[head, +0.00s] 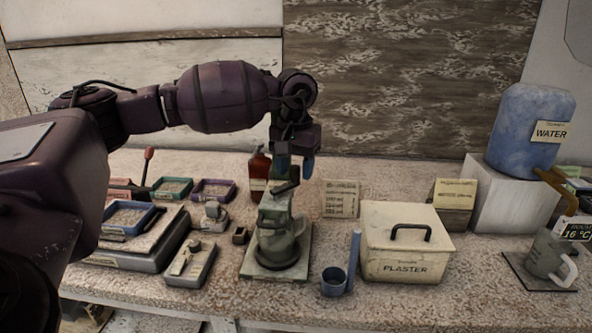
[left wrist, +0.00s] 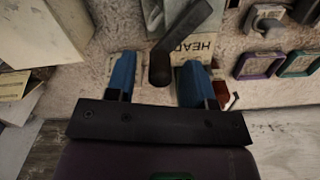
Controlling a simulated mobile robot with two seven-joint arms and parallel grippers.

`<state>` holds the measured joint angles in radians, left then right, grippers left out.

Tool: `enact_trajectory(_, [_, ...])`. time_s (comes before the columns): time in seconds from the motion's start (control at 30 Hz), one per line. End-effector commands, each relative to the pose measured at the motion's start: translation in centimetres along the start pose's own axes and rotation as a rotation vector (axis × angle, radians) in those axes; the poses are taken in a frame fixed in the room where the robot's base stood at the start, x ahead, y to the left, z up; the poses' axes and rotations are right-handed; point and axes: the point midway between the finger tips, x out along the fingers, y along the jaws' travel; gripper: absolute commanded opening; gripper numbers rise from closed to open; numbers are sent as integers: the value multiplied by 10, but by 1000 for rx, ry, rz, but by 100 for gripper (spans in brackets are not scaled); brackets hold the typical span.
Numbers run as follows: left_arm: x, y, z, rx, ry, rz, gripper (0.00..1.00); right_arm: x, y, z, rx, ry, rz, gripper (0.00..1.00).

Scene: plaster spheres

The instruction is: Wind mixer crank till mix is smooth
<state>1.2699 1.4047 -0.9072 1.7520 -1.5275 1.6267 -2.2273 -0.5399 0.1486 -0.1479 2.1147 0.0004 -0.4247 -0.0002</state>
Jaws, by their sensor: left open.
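The mixer (head: 278,222) is a grey-green machine on a flat base in the middle of the bench, with a bowl low in its stand. Its dark crank (head: 288,186) is at the top. In the left wrist view the crank's black arm and rounded knob (left wrist: 160,72) show between my blue fingers. My left gripper (head: 295,170) points down over the crank and is open. Its fingers (left wrist: 157,68) stand on either side of the knob with gaps. The mix inside the bowl cannot be made out. My right gripper is not in view.
Right of the mixer are a blue cup (head: 334,283), a plaster box (head: 402,250) and a water jug (head: 531,128) on a white block. A grey pitcher (head: 546,254) stands far right. A red-brown bottle (head: 258,172) stands behind.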

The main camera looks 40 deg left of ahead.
Motion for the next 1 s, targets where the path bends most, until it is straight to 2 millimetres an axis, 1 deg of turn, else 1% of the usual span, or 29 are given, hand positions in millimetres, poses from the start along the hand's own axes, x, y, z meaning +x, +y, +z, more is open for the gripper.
enact_trajectory(0.13, [6,0,0,0,0,-1,49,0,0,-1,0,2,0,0])
enact_trajectory(0.37, [6,0,0,0,1,0,49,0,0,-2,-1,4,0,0])
enact_trajectory(0.4, [6,0,0,0,1,0,47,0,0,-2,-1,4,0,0])
enact_trajectory(0.57, [6,0,0,0,0,0,23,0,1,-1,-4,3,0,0])
enact_trajectory(0.7, [6,0,0,0,0,0,1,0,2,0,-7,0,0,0])
enact_trajectory(0.83, [6,-1,0,-19,0,0,0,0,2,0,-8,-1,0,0])
enact_trajectory(1.0, [5,-6,-2,-108,0,0,0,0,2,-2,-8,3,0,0])
